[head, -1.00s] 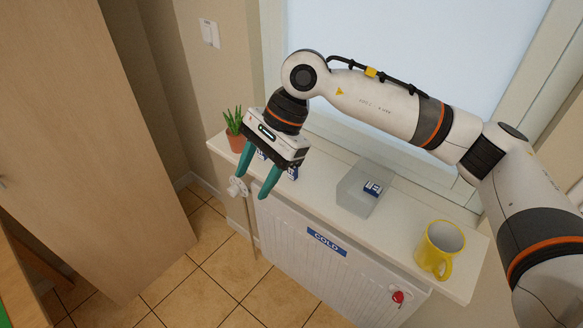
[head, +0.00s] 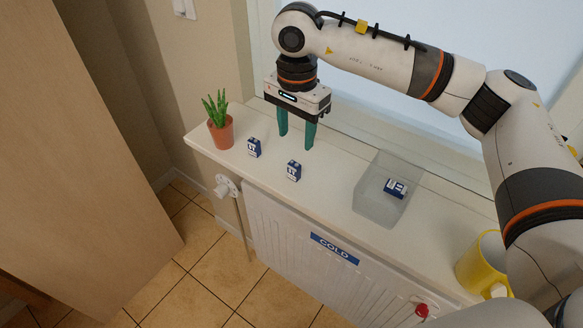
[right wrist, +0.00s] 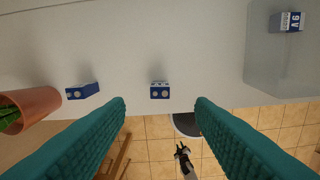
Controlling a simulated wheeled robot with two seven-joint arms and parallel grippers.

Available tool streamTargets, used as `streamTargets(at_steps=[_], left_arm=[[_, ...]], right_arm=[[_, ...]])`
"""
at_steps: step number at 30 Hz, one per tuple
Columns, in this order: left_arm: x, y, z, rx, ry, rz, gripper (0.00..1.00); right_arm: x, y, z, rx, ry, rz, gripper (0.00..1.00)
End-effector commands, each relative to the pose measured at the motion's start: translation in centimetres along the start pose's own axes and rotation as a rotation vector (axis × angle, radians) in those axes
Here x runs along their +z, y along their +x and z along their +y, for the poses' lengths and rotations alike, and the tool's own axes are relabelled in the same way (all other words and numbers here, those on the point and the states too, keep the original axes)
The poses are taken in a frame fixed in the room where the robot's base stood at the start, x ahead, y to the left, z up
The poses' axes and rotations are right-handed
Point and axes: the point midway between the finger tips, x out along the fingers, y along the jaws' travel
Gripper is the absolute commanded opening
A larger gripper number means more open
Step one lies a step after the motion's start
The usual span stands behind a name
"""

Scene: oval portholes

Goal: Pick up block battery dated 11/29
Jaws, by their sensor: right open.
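Two small blue-and-white block batteries stand on the white sill: a left one (head: 254,147) near the plant and a middle one (head: 294,170). A third battery (head: 396,188) is in a translucent bin. Their dates are too small to read. My right gripper (head: 297,143) is open and empty, with teal fingers pointing down behind the two sill batteries. In the right wrist view, the middle battery (right wrist: 160,91) shows between and beyond the fingertips, the left battery (right wrist: 82,91) lies left of them, and the binned battery (right wrist: 287,22) is at top right. My left gripper is not in view.
A potted plant (head: 221,133) stands at the sill's left end. The translucent bin (head: 379,210) and a yellow mug (head: 484,265) stand to the right. A radiator labelled COLD (head: 290,235) is below the sill's front edge. The window is behind.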

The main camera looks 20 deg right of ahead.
Motion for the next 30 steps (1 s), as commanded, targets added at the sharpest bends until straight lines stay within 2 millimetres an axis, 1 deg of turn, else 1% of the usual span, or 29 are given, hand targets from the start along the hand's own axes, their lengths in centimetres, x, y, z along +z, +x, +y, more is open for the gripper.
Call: streamTargets(at_steps=[1,6,11,14,18,21,25,30], left_arm=[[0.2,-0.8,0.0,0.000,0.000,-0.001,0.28],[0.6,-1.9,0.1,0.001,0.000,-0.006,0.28],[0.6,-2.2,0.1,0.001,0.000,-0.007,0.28],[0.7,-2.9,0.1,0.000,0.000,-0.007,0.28],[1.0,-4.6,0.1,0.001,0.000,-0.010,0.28],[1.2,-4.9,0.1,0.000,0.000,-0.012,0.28],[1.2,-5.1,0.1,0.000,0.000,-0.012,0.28],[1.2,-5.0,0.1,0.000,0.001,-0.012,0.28]], right_arm=[[0.0,0.6,-0.1,-0.005,-0.001,0.001,0.49],[-0.1,3.4,-0.1,-0.004,0.000,0.002,0.49],[-0.1,4.9,0.0,-0.001,-0.001,0.001,0.49],[-0.1,5.5,0.1,-0.002,-0.001,0.002,0.49],[-0.3,7.4,0.3,-0.005,0.000,0.003,0.49],[-0.3,9.1,0.3,-0.004,0.000,0.003,0.49],[-0.3,10.1,0.4,0.000,0.000,0.001,0.49],[-0.3,10.2,0.4,0.001,-0.001,0.001,0.49]])
